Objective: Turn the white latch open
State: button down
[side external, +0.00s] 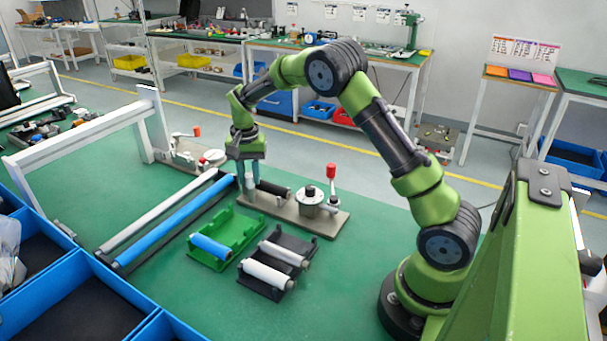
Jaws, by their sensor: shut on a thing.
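My gripper (249,181) points straight down at the left end of a grey metal fixture plate (325,224). Its two blue-grey fingers are closed around a small white upright part, the white latch (249,184), of which only a little shows between and below the fingertips. How far the latch is turned cannot be made out. A dark roller (273,188) lies just right of the fingers on the same fixture. Further right are a round metal hub (310,196) and an upright lever with a red knob (331,171).
A green tray (232,226) with a blue roller and a black tray (291,246) with white rollers lie in front. A second fixture (190,153) stands behind left. A white frame (85,143), long rails (170,225) and blue bins (85,300) occupy the left. The green mat is clear front right.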

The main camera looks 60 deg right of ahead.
jog(key=n, duration=0.4)
jog(key=shift+n, duration=0.3)
jog(key=n, duration=0.4)
jog(key=shift+n, duration=0.3)
jog(key=c, duration=0.9)
grip_release()
jog(key=shift+o, duration=0.2)
notch_tip(320, 180, up, 17)
